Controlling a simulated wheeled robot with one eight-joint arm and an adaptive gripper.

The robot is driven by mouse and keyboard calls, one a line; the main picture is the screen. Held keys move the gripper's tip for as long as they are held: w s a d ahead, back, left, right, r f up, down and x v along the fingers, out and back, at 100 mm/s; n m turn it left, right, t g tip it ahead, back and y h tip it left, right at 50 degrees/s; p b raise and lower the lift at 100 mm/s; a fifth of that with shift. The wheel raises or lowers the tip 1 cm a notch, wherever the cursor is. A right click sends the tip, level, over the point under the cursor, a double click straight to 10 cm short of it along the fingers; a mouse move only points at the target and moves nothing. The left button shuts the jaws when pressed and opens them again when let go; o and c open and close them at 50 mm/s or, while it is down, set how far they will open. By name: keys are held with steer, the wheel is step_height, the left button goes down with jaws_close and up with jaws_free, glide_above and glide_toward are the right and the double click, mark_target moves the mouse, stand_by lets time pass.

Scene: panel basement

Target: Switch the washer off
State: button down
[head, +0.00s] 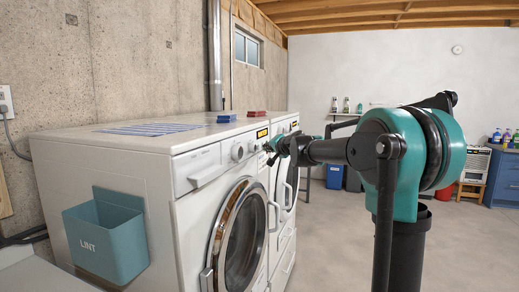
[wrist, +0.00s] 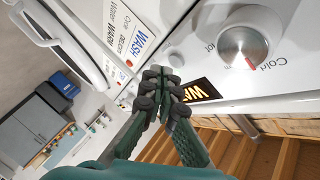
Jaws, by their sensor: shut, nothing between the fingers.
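The washer (head: 190,185) is the near white front-loading machine at the left of the head view. Its display (head: 262,133) is lit yellow-orange; in the wrist view the display (wrist: 200,91) shows letters starting "WA", partly cut off by my fingers. A round silver dial (wrist: 244,47) with a red mark and the word "Cold" sits right of my fingers. A small round button (wrist: 176,58) is just beyond the fingertips. My gripper (wrist: 160,78) is shut and empty, close in front of the panel; it also shows in the head view (head: 272,148). Whether it touches the panel I cannot tell.
A card reading "WASH" (wrist: 140,30) is beside the button. A second white machine (head: 286,175) stands beyond the washer. A blue-green lint bin (head: 105,235) hangs on the washer's near side. Blue (head: 226,118) and red (head: 256,113) items lie on top. Open floor lies to the right.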

steer(key=shift+a, duration=0.1)
steer(key=shift+w+a, duration=0.15)
steer(key=shift+a, duration=0.15)
steer(key=shift+a, duration=0.15)
stand_by(0.4)
steer(key=shift+s+d, duration=0.2)
steer(key=shift+d, duration=0.35)
steer(key=s+d, duration=0.2)
steer(key=d, duration=0.3)
steer(key=shift+d, duration=0.35)
steer(key=c, duration=2.2)
jaws_free()
